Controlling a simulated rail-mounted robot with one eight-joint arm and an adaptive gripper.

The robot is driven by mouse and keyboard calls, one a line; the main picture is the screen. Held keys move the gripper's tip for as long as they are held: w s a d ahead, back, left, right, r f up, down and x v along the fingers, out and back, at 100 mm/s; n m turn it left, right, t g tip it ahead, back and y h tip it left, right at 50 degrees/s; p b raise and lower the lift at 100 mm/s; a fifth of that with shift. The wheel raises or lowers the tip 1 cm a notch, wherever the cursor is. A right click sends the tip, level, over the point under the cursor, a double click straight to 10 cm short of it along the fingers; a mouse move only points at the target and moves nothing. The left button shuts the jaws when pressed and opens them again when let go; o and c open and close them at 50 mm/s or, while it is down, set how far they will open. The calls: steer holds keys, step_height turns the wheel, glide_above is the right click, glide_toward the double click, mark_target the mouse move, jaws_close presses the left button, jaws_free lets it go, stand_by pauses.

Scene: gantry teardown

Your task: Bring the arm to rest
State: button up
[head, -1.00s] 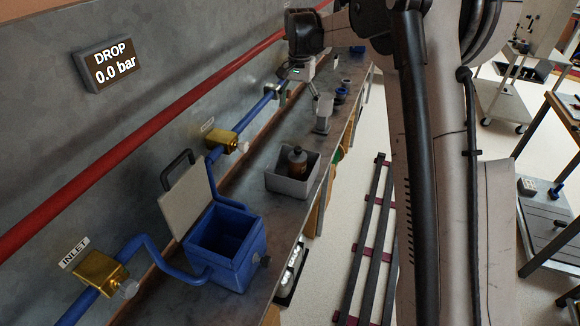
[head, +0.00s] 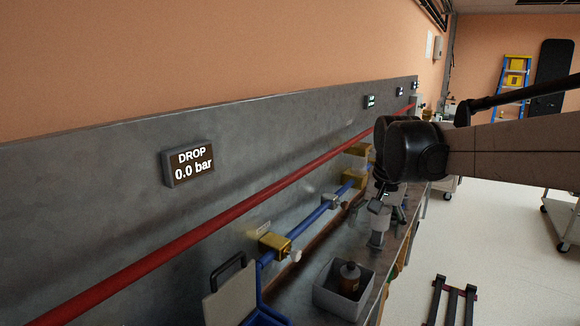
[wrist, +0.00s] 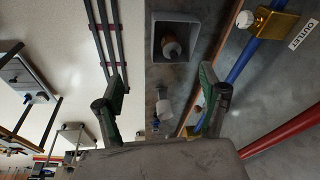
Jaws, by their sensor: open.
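My gripper (head: 382,203) is above the bench, beyond the grey bin, in the head view. In the wrist view my gripper (wrist: 160,88) has its two green-padded fingers spread wide apart, with nothing held between them. The grey bin (wrist: 196,52) shows past the fingertips with a brown bottle (wrist: 172,48) in it. The same bin (head: 318,294) and bottle (head: 349,278) show in the head view. My arm reaches in from the right of the head view.
A blue pipe (head: 312,219) with brass valves (head: 275,242) and a red pipe (head: 240,200) run along the grey back panel. A "DROP 0.0 bar" display (head: 188,162) hangs there. A blue box with a raised lid (head: 231,294) is at bottom left. Dark rails (head: 452,304) lie on the floor.

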steer(key=s+f+n+t+b, duration=0.1)
steer(key=s+f, duration=0.3)
steer(key=s, duration=0.8)
steer(key=s+f+n+t+b, duration=0.1)
steer(key=s+f+n+t, duration=0.2)
steer(key=s, duration=1)
step_height(320, 180, down, 2)
steer(key=shift+b, duration=0.4)
steer(key=shift+s, duration=0.1)
